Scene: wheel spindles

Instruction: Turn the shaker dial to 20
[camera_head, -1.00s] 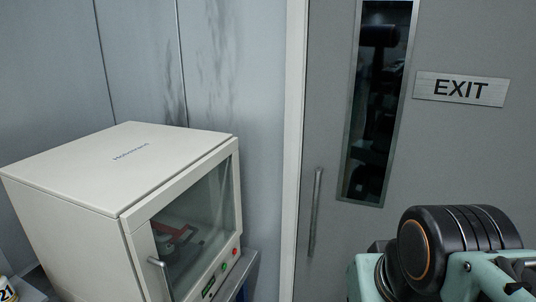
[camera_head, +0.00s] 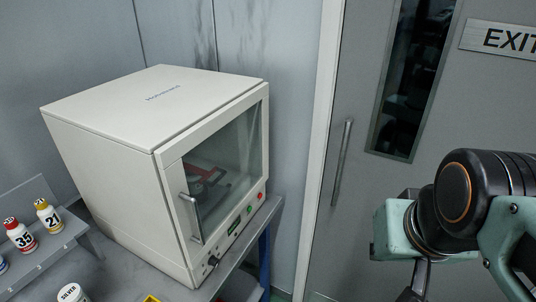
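The shaker (camera_head: 115,140) is a white box-shaped machine with a glass front door, standing on a grey bench at the left of the head view. Its door (camera_head: 228,165) is closed and has a vertical handle (camera_head: 190,217). A small dark dial (camera_head: 212,261) sits low on the front panel, near its left end. A green display and green and red buttons are further right along the panel. The number the dial points to is too small to read. My arm shows at the right, well apart from the shaker; my gripper is not in view.
A rack (camera_head: 40,257) holding small numbered bottles, including a red-capped 35 (camera_head: 22,238) and a yellow-capped 21 (camera_head: 48,216), stands left of the shaker. A bottle labelled SILVER (camera_head: 70,294) is at the bottom edge. A grey door with a handle (camera_head: 342,163) is behind; floor space lies between.

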